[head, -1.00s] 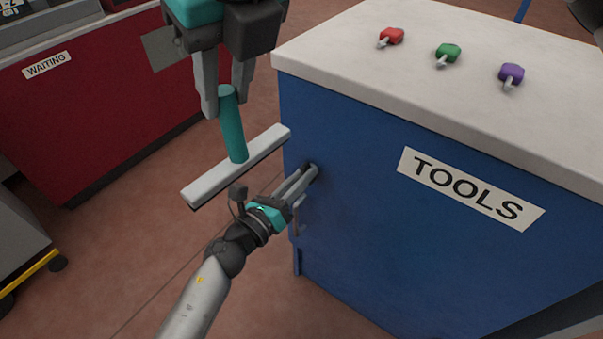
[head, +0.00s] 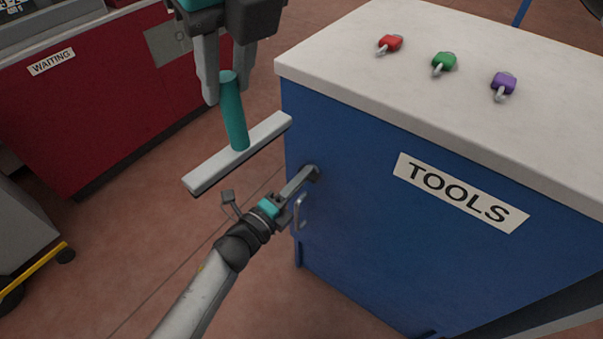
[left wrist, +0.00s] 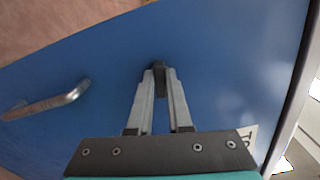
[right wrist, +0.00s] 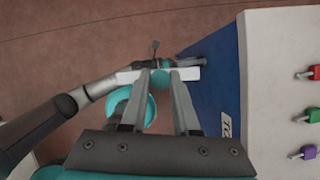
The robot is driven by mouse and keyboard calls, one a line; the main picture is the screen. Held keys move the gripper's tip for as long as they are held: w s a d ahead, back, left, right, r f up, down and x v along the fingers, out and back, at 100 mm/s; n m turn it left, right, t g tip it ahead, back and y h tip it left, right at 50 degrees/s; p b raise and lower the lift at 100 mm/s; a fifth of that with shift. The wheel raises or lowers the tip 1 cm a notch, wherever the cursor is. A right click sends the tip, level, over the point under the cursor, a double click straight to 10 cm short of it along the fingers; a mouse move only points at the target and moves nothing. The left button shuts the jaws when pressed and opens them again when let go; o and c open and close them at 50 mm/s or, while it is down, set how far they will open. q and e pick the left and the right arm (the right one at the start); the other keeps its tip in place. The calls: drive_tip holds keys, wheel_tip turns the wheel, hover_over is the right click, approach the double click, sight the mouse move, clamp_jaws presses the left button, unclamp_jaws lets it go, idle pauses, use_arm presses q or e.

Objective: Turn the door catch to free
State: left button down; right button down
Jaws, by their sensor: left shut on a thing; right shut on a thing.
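The door catch (head: 316,172) is a small dark knob on the blue door of the tools cabinet (head: 345,235), near its left edge. My left gripper (head: 306,178) is shut on it. In the left wrist view the catch (left wrist: 160,70) sits between the two fingertips (left wrist: 158,84), which partly hide it. Its exact angle is hard to tell. My right gripper (head: 224,88) is shut on the teal handle (head: 234,122) of a T-shaped tool with a pale bar (head: 212,172), held in the air left of the cabinet. The handle's end shows in the right wrist view (right wrist: 160,80).
A metal pull handle (head: 299,212) is just below the catch. Red, green and purple padlocks (head: 444,63) lie on the white cabinet top (head: 400,60). A red cabinet marked WAITING (head: 110,110) stands at the left. Brown floor lies between.

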use_arm(q)
drive_tip(key=shift+n+p, duration=0.4)
drive_tip(key=shift+n, duration=0.7)
use_arm(e)
drive_tip(key=shift+r, duration=0.45)
use_arm(q)
drive_tip(key=c, duration=0.8)
unclamp_jaws()
drive_tip(key=shift+c, duration=0.2)
drive_tip(key=p+v, duration=0.2)
drive_tip(key=v, duration=1)
use_arm(e)
wheel_tip(320, 180, up, 2)
drive_tip(key=shift+r, duration=0.15)
use_arm(q)
drive_tip(key=shift+f, duration=0.1)
